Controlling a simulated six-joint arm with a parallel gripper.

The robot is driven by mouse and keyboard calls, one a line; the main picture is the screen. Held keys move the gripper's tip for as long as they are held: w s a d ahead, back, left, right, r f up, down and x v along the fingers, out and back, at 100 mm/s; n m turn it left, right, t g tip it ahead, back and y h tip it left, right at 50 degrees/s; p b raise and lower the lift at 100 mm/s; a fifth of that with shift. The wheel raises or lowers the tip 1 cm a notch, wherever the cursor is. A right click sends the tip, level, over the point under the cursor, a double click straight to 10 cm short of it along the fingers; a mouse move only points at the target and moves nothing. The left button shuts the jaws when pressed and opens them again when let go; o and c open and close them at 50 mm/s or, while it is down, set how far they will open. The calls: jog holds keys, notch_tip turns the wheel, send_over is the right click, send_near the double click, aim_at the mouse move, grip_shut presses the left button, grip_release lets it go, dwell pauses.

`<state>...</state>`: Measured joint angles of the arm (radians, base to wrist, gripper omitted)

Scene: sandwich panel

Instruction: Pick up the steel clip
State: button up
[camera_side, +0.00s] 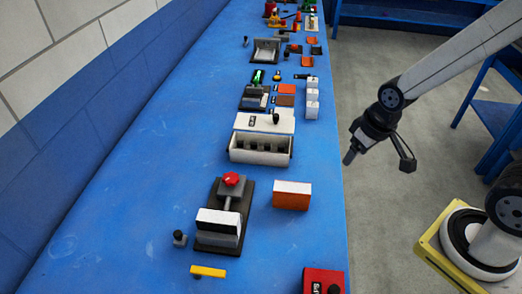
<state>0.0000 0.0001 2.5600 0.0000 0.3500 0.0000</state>
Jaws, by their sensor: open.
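My gripper (378,158) is open and empty. It hangs in the air at the right, beyond the right edge of the blue table (130,190) in the picture, with its jaws apart. I cannot pick out the steel clip with certainty at this size. A small grey piece with a black knob (180,239) stands on the table at the lower left. Beside it, a black base (244,205) carries a grey block (219,222) and a red knob (231,179). My gripper is well to the right of these and touches nothing.
An orange block (292,196) lies right of the black base. A white box with dark compartments (262,157) stands behind it. A yellow bar (208,271) and a red box (323,281) lie in front. Several smaller parts crowd the far table. The table's left side is clear beside the wall.

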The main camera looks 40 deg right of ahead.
jog(key=shift+c, duration=0.3)
dwell(0.5)
jog(key=n+y, duration=0.3)
jog(key=n, duration=0.6)
send_near(282, 146)
jog(key=f, duration=0.2)
jog(key=shift+w+a+f+t, duration=0.15)
jog(key=shift+w+a+f, duration=0.1)
jog(key=shift+f, duration=0.25)
jog(key=shift+w+a+f+t, duration=0.15)
jog(key=shift+w+f, duration=0.1)
jog(key=shift+f, duration=0.25)
jog(key=shift+x, duration=2.6)
jog(key=shift+s+a, duration=0.1)
